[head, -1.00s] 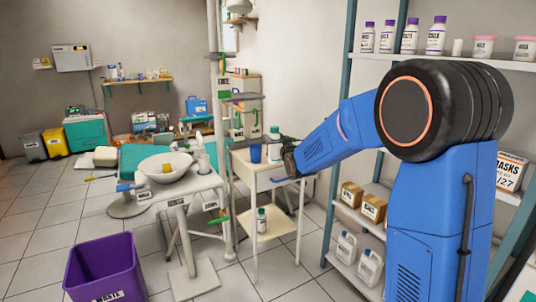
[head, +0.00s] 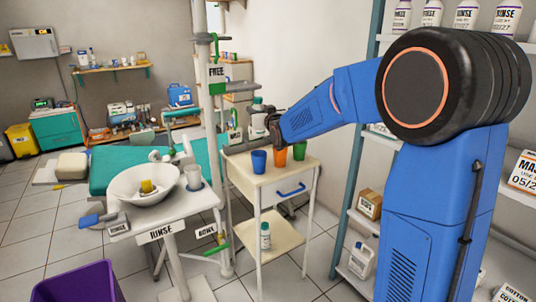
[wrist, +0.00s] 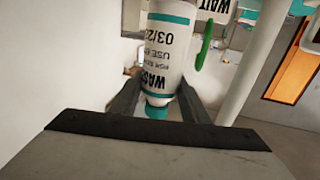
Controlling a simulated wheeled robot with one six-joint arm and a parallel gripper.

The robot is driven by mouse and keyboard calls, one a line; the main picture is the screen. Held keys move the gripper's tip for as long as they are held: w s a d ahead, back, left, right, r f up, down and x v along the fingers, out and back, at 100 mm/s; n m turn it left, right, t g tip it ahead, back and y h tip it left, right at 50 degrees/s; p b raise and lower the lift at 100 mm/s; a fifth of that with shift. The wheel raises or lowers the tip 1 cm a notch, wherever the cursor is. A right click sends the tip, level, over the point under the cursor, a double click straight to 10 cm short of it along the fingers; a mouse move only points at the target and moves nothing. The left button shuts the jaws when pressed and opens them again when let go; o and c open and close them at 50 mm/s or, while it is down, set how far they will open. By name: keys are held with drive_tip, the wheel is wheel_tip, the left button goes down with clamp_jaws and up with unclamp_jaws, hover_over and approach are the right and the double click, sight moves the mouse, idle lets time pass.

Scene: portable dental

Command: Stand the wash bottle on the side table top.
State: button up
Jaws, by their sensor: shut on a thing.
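The wash bottle (head: 258,122), white with teal bands and a teal cap, is held by my gripper (head: 271,127). In the head view it looks upright, above the back part of the side table top (head: 245,174). In the wrist view the bottle (wrist: 170,50) lies between the two fingers of my gripper (wrist: 160,100), with its label upside down in the picture. My gripper is shut on it. The bottle appears clear of the top, but its exact height is hard to tell.
A blue cup (head: 259,161), an orange cup (head: 280,157) and a green cup (head: 299,146) stand on the table top. The front of the top is bare. Another bottle (head: 265,237) stands on the lower shelf. A sink unit (head: 150,190) is to the left, a shelf rack (head: 355,190) to the right.

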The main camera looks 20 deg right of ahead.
sight(259, 134)
drive_tip(key=shift+w+f, duration=0.15)
drive_tip(key=shift+f, duration=4.75)
drive_tip(key=shift+f, duration=0.15)
drive_tip(key=o, duration=1.3)
drive_tip(key=shift+c, duration=0.2)
drive_tip(key=s+d, duration=0.1)
drive_tip(key=s, duration=1.1)
drive_tip(key=shift+d, duration=0.2)
